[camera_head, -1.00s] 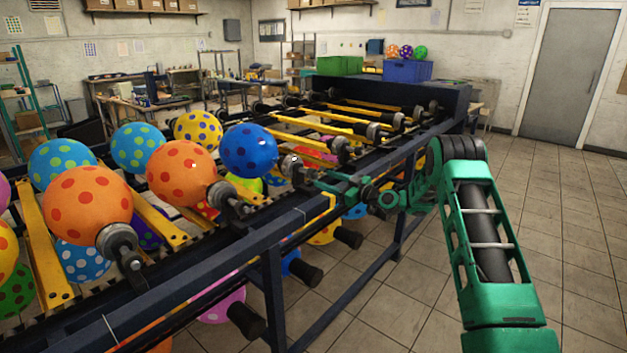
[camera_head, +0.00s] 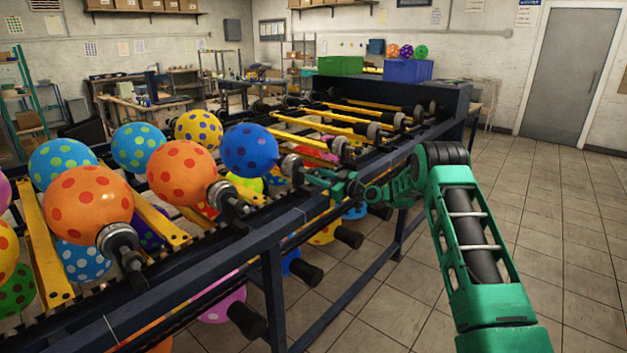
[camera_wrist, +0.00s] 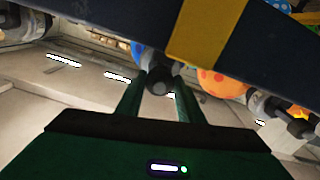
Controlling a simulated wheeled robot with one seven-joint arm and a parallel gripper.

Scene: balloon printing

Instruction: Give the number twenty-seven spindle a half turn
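The spindle in front of my gripper has a grey round end (camera_head: 291,166) on the near side of the machine, by the blue spotted balloon (camera_head: 248,151). No number can be read on it. In the wrist view its dark knob (camera_wrist: 159,82) sits between my two green fingers. My gripper (camera_head: 308,176) reaches in from the right, level with the spindle. It also shows in the wrist view (camera_wrist: 160,92), its fingers open on both sides of the knob. Whether either finger touches the knob is not clear.
The machine's dark frame rail (camera_head: 225,250) runs along the near side. Neighbouring spindles carry orange spotted balloons (camera_head: 181,173) at left, and yellow bars (camera_head: 310,137) lie between rows. A dark and yellow beam (camera_wrist: 210,35) crosses above the fingers. Tiled floor (camera_head: 560,220) at right is clear.

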